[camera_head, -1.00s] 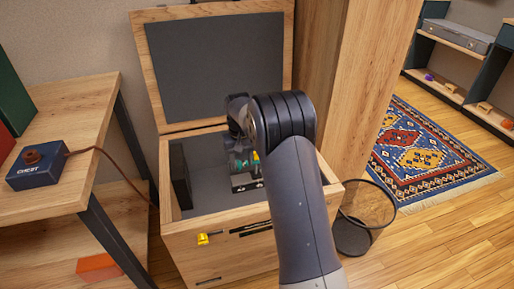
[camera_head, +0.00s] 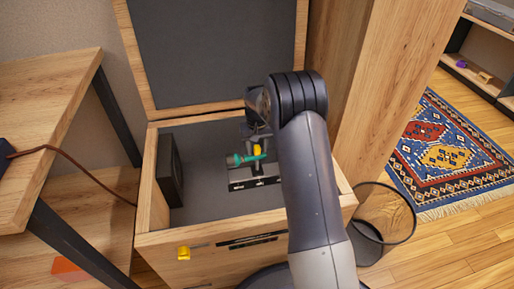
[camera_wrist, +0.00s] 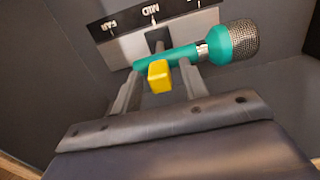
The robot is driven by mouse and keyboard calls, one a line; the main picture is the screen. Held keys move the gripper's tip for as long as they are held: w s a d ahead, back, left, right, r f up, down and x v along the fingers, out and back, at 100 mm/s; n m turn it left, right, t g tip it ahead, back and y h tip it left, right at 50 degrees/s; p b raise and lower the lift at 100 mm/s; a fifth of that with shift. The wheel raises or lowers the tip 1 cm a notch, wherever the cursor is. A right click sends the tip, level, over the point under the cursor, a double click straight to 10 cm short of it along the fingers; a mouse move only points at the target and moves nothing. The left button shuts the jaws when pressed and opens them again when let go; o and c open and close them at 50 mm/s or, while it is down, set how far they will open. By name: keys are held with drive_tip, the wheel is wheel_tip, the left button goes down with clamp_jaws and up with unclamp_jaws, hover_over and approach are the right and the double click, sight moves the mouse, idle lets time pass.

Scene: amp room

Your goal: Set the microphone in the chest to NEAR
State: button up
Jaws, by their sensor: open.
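The open chest (camera_head: 212,264) holds a teal microphone (camera_head: 243,160) on a small stand with a label plate (camera_head: 253,183). In the wrist view the microphone (camera_wrist: 180,56) lies sideways, its mesh head to the right. A yellow block (camera_wrist: 159,76) sits on its near side. The plate (camera_wrist: 135,22) shows FAR and MID upside down; a third label is cut off at the top edge. The stand's post (camera_wrist: 156,44) lines up about with MID. My gripper (camera_wrist: 160,74) is open, its fingers on either side of the yellow block, close to the microphone's handle. Contact is unclear.
A dark panel (camera_head: 170,170) stands inside the chest at the left. The lid (camera_head: 215,50) is raised behind. A yellow latch (camera_head: 183,252) is on the front. A wire basket (camera_head: 385,215) stands at the right, a wooden table (camera_head: 50,110) at the left.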

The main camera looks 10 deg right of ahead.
sight(233, 156)
drive_tip(key=shift+c, duration=0.2)
clamp_jaws()
drive_tip(key=shift+a, duration=0.1)
drive_tip(key=a+p, duration=0.3)
drive_tip(key=a, duration=0.5)
drive_tip(key=shift+a, duration=0.1)
drive_tip(key=shift+o, duration=0.2)
unclamp_jaws()
drive_tip(key=shift+a, duration=0.1)
